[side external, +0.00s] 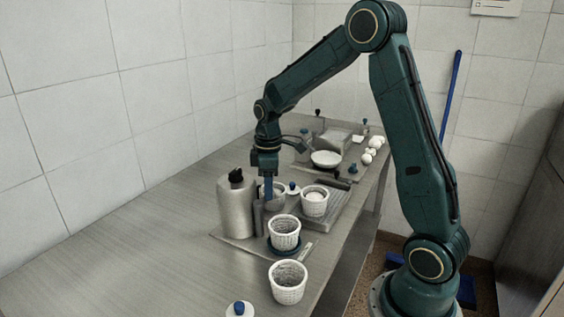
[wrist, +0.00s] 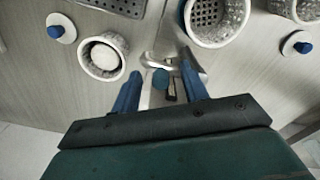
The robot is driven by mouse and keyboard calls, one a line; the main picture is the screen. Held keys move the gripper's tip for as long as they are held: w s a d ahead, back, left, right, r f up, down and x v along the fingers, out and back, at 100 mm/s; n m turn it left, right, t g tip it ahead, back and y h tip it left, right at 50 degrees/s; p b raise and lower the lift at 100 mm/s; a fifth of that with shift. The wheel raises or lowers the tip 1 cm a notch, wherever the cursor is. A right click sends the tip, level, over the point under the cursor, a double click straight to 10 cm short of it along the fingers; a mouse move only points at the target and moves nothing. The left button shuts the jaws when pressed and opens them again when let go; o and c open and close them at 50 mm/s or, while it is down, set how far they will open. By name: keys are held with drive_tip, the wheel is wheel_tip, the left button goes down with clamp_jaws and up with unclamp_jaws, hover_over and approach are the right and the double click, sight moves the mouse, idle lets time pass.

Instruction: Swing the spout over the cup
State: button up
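A white perforated cup (side external: 285,232) stands on a dark blue round base on the table. It shows in the wrist view (wrist: 217,20), upper right. A curved silver piece, apparently the spout (wrist: 155,62), lies just beyond my fingertips in the wrist view. My gripper (side external: 268,198) points down beside a grey cylinder with a black top (side external: 235,208). In the wrist view its blue fingers (wrist: 163,82) are apart, with a small teal disc and a dark piece seen between them. I cannot tell whether the fingers touch the spout.
Another perforated basket (side external: 289,284) stands nearer the front, and one with a white item inside (side external: 315,201) stands behind. A blue-knobbed lid (side external: 239,309) lies at the front edge. A white bowl (side external: 326,158) and white balls (side external: 368,156) are farther back. The table's left is clear.

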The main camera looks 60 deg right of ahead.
drive_tip(key=shift+s+a+f, duration=0.15)
drive_tip(key=shift+s+f, duration=0.2)
drive_tip(key=shift+f, duration=0.25)
drive_tip(key=shift+s, duration=0.5)
drive_tip(key=shift+s+r, duration=0.1)
drive_tip(key=shift+r, duration=0.05)
drive_tip(key=shift+s+a, duration=0.3)
drive_tip(key=shift+s, duration=0.3)
drive_tip(key=shift+s+a, duration=0.45)
drive_tip(key=shift+s, duration=0.15)
idle(0.4)
